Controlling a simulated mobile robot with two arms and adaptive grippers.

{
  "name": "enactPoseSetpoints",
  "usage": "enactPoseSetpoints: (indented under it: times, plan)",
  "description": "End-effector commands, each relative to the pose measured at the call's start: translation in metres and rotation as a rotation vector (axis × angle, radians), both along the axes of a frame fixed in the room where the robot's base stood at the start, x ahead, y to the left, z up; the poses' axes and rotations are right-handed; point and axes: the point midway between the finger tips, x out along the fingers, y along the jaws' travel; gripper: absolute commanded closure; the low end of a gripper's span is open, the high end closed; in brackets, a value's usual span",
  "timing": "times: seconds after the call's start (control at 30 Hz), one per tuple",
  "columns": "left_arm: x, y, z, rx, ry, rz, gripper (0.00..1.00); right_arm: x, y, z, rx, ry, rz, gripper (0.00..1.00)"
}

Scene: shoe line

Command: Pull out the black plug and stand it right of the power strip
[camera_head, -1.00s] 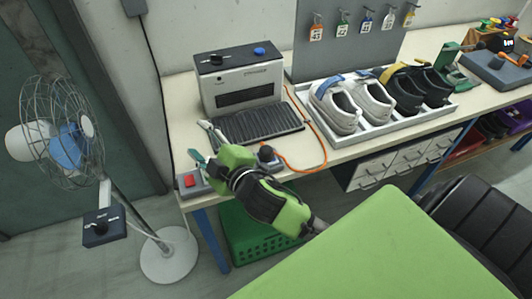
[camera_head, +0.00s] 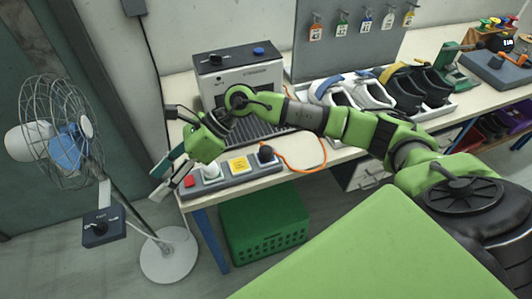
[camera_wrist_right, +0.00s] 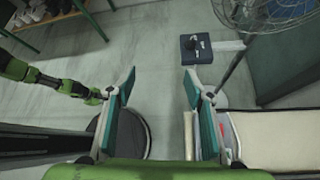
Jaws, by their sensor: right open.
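The black plug (camera_head: 266,154) sits upright at the right end of the grey power strip (camera_head: 252,172), near the table's front edge. The strip also carries a red switch (camera_head: 190,182), a white plug (camera_head: 210,170) and a yellow square (camera_head: 238,163). My right gripper (camera_head: 167,176) is open and empty, left of the strip and out past the table's corner; its spread fingers also show in the right wrist view (camera_wrist_right: 160,90). The black plug cannot be made out there. What looks like my left arm's end (camera_wrist_right: 96,97) shows small at the left of that view; its fingers are unclear.
An orange cord (camera_head: 320,150) loops right of the strip. A grey appliance (camera_head: 250,80) stands behind, partly covered by my right arm. A shoe tray (camera_head: 440,108) stands further right. The fan (camera_head: 62,125) is close left. A green crate (camera_head: 262,225) stands below the table.

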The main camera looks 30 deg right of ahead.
Motion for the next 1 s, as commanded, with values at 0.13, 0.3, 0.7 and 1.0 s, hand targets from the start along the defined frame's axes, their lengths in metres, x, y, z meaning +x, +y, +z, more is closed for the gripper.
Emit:
enactPoseSetpoints:
  times: [0.13,0.3,0.7,1.0]
  plan:
    - [0.000,0.000,0.000,0.000,0.000,0.000,1.00,0.012,-0.069,-0.028,-0.284,-0.050,0.071,0.52]
    - [0.000,0.000,0.000,0.000,0.000,0.000,1.00,0.021,-0.151,-0.042,-0.565,-0.055,0.119,0.52]
    - [0.000,0.000,0.000,0.000,0.000,-0.001,1.00,0.023,-0.284,-0.029,-0.952,0.016,0.143,0.52]
    - [0.000,0.000,0.000,0.000,0.000,-0.001,1.00,0.022,-0.296,-0.026,-0.984,0.027,0.143,0.52]
